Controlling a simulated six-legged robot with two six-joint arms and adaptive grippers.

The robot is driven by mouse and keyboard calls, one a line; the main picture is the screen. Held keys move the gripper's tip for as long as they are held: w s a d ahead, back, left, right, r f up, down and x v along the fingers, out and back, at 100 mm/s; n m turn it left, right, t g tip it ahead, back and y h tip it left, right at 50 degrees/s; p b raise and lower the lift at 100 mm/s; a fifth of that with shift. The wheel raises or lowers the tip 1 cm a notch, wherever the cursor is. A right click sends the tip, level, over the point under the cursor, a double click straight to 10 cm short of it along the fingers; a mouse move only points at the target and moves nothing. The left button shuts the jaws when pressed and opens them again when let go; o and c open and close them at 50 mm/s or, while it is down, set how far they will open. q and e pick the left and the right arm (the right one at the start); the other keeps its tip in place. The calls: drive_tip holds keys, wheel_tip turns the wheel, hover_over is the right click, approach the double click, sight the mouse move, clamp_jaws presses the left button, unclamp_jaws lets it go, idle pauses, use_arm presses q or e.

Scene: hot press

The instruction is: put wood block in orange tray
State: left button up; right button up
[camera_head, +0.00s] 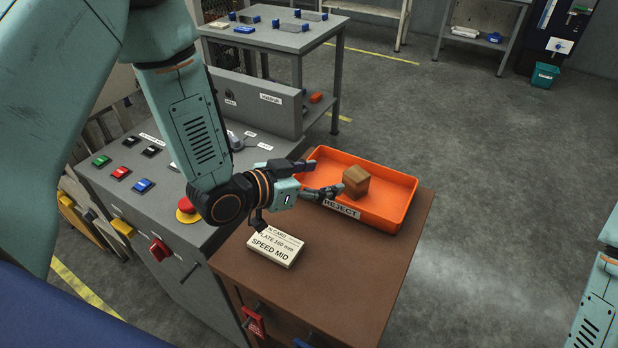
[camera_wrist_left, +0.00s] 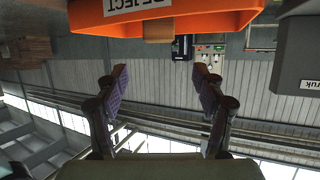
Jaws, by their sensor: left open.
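The tray carries a REJECT label and stands on a brown cabinet top. My left gripper (camera_head: 328,176) is open and empty at the tray's near left side, its fingertips pointing toward the block and apart from it. In the left wrist view, the open fingers (camera_wrist_left: 160,80) show with a clear gap between them. There the block (camera_wrist_left: 158,31) is partly hidden behind the tray's wall (camera_wrist_left: 210,22). My right gripper is out of view.
A card (camera_head: 275,247) reading SPEED MID lies on the brown cabinet (camera_head: 340,275) in front of the tray. A grey control panel (camera_head: 150,190) with several buttons stands to the left. Open floor (camera_head: 500,190) lies to the right.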

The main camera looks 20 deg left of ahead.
use_arm(q)
drive_tip(key=shift+v, duration=1.5)
drive_tip(key=shift+d, duration=0.15)
